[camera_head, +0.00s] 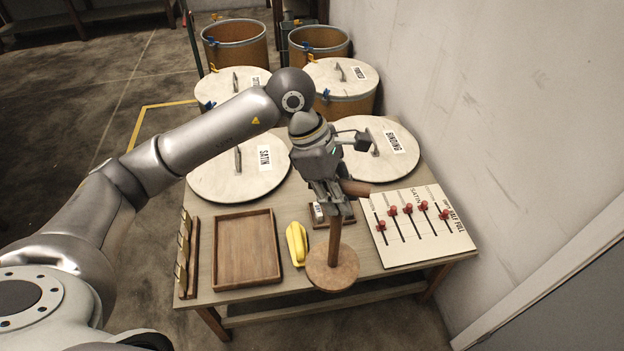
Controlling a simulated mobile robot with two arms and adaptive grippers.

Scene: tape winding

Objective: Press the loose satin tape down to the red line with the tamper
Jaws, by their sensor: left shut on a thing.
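My left gripper (337,208) is shut on the wooden tamper, over the front middle of the table. The tamper has a brown cross handle (358,188), an upright shaft (334,240) and a round flat foot (333,268). The gripper hides part of the handle and shaft. Whether the foot touches the table is hard to tell. Two drums stand open at the back, the left one (212,56) and the right one (300,54). No satin tape or red line can be made out. My right gripper is not in view.
On the table (200,287) are a SATIN lid (220,178), a BINDING lid (372,135), an empty wooden tray (247,250), a yellow object (296,243) and a board (425,238) with several red sliders. Two lidded drums (218,88) (325,72) stand behind. A wall borders the right.

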